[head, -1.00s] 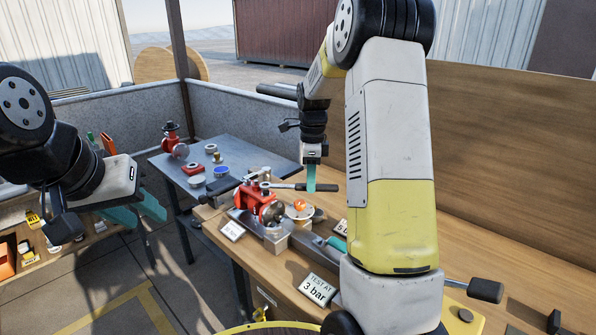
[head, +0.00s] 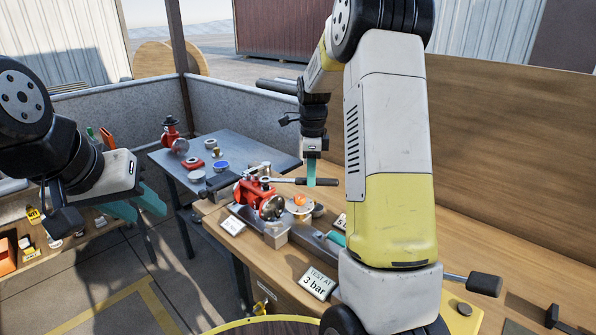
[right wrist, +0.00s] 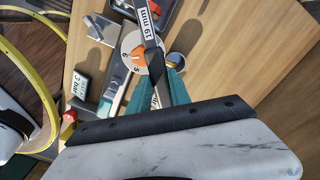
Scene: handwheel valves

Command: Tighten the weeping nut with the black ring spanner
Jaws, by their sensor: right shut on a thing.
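The red valve (head: 250,191) sits clamped on the wooden bench, its round metal end (head: 271,207) facing me. My right gripper (head: 312,181) is above the bench, just right of the valve, shut on the spanner (head: 318,181). The spanner lies roughly level, reaching left toward the valve's top. In the right wrist view the spanner's shaft (right wrist: 149,28), marked 19 mm, runs up from between my teal fingers. The spanner's ring end and the weeping nut are too small or hidden to tell whether they are engaged. My left gripper (head: 136,207) is open and empty, well left of the bench.
A dial (right wrist: 142,52) with an orange pointer lies below the spanner. A "TEST AT 3 bar" sign (head: 317,283) stands at the bench front. A grey table (head: 245,151) with red fittings is behind. A wooden panel (head: 500,150) walls the right side.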

